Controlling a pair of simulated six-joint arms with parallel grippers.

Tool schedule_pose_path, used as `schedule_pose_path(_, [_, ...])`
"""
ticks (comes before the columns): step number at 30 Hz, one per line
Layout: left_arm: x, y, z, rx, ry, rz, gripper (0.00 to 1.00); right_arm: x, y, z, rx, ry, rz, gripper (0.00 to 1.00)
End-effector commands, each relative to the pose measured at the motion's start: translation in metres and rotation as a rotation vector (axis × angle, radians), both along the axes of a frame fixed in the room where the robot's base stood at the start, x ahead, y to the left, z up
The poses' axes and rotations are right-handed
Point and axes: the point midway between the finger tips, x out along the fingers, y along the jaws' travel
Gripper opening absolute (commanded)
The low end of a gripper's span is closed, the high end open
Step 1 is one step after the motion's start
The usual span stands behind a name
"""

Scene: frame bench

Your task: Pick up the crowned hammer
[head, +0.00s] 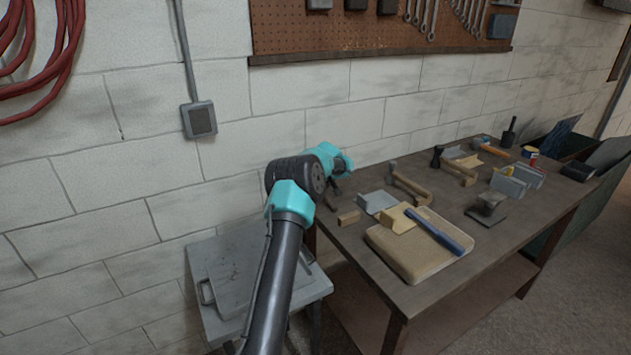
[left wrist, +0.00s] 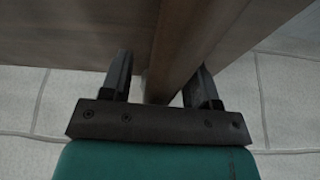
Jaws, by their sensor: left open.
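Several hammers lie on the workbench in the head view. One with a wooden handle and grey head (head: 409,186) is nearest. Another with a dark head (head: 456,166) lies behind it, and one with an orange handle (head: 492,149) lies farther back. I cannot tell which is crowned. My left gripper (head: 341,181) is at the bench's left end, apart from the hammers. In the left wrist view its two dark fingers (left wrist: 160,85) are apart, in front of brown wood, with no hammer visible. My right gripper is not in view.
A brick wall runs behind.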

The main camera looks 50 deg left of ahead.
Motion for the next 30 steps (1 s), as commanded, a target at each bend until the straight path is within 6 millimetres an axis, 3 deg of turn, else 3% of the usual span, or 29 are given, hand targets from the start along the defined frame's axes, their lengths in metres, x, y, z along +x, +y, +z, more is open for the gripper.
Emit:
schedule_pose_path(9, [-0.0001, 0.0001, -0.0007, 0.0, 0.0, 0.0, 0.55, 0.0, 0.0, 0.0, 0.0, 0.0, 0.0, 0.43])
schedule_pose_path(27, [0.0, 0.0, -0.0006, 0.0, 0.0, 0.0, 0.0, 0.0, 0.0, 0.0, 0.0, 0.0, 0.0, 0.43])
schedule_pose_path(30, [0.0, 0.0, -0.0006, 0.0, 0.0, 0.0, 0.0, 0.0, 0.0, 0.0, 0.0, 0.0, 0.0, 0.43])
